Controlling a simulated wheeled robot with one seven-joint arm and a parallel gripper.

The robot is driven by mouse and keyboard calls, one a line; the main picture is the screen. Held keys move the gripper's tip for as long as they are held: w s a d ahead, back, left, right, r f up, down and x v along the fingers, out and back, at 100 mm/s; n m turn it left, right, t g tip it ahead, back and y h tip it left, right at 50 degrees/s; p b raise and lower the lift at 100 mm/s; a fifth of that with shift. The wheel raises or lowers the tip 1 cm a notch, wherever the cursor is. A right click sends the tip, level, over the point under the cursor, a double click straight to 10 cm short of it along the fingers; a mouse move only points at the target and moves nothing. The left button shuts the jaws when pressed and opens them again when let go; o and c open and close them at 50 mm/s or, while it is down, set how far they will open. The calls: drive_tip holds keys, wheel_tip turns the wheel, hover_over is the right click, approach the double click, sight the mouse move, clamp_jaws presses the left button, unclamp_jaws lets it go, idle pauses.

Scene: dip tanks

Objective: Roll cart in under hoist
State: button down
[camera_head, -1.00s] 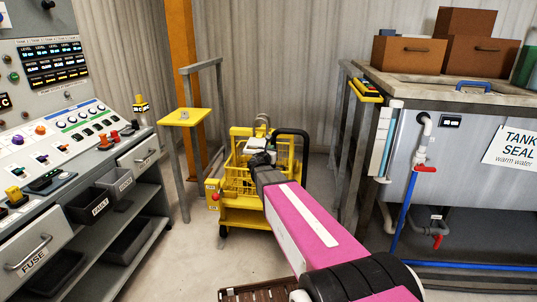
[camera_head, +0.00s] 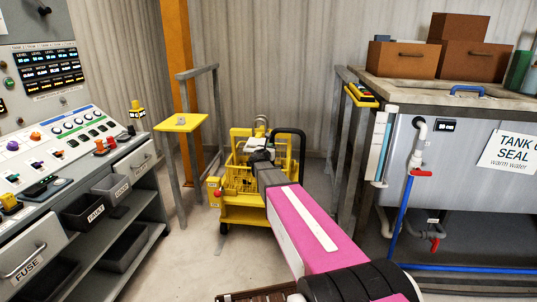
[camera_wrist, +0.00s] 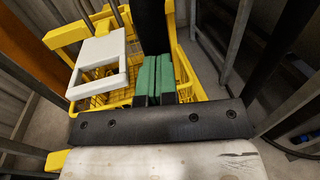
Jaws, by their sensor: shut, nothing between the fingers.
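The yellow cart (camera_head: 243,214) stands on the floor ahead, between two grey rail frames. It carries a yellow wire basket (camera_head: 238,178) and has a black looped handle (camera_head: 304,150) on its right side. My gripper (camera_wrist: 153,78) shows green finger pads, closed together with nothing between them. It is over the near side of the cart, close to a black upright bar (camera_wrist: 152,25) in the wrist view; I cannot tell whether they touch. A white plate-like part (camera_wrist: 98,60) sits left of the fingers. My arm hides part of the cart. I cannot make out the hoist.
The left rail frame (camera_head: 216,100) carries a yellow shelf (camera_head: 180,123); an orange post (camera_head: 178,60) rises behind. The right frame (camera_head: 341,150) adjoins the tank (camera_head: 450,175), with pipes low down. A control console (camera_head: 60,150) is at left. Floor left of the cart is clear.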

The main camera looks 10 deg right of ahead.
drive_tip(key=w+a+x, duration=0.1)
drive_tip(key=a+x, duration=0.1)
drive_tip(key=x, duration=1.3)
drive_tip(key=w+a+x, duration=0.2)
drive_tip(key=a+x, duration=0.1)
drive_tip(key=x, duration=1.2)
drive_tip(key=w+a+x, duration=0.1)
drive_tip(key=a+x, duration=0.1)
drive_tip(key=x, duration=1.3)
drive_tip(key=shift+w+r, duration=0.15)
drive_tip(key=shift+w, duration=0.45)
